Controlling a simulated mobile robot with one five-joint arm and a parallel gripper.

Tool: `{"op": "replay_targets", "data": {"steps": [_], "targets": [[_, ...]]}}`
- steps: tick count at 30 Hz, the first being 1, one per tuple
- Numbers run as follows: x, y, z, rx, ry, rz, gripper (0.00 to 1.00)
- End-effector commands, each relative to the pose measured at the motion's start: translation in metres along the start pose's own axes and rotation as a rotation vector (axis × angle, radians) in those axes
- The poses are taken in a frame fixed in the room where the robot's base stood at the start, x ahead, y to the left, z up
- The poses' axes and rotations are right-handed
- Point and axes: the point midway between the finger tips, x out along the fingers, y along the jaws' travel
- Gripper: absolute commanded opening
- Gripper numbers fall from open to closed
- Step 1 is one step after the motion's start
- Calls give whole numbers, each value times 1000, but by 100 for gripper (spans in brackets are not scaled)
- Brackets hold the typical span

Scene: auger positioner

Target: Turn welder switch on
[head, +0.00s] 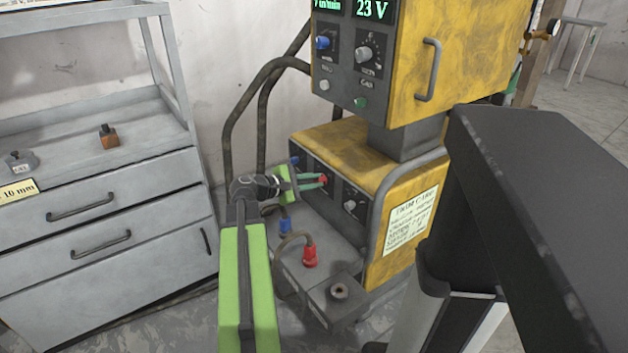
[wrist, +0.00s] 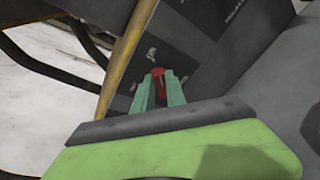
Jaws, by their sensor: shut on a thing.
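The yellow and grey welder (head: 400,235) stands at the centre right, with a dark front panel on its lower unit. A red switch knob (head: 323,179) sits on that panel. It also shows in the wrist view (wrist: 158,73), with small labels around it. My gripper (head: 318,181) reaches the panel from the left, and its green fingers are shut on the red knob. In the wrist view my gripper (wrist: 159,90) has one finger on each side of the knob. The knob's lower part is hidden by the fingers.
A white-marked knob (head: 350,205) is right of the switch. Blue (head: 285,226) and red (head: 309,257) cable plugs are below it. The upper unit (head: 364,55) overhangs, showing 23 V. A grey drawer cabinet (head: 100,220) stands left, and black hoses (head: 232,120) run behind.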

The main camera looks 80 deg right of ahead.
Motion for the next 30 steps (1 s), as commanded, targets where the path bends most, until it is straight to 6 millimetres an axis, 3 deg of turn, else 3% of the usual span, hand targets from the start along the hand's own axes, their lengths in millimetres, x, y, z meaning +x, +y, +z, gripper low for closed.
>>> {"op": "replay_targets", "data": {"steps": [13,14,18,30], "targets": [[0,-2,0,12,2,-3,0],[0,-2,0,12,2,-3,18],[0,-1,0,11,2,-2,36],[-8,0,1,9,2,1,38]]}}
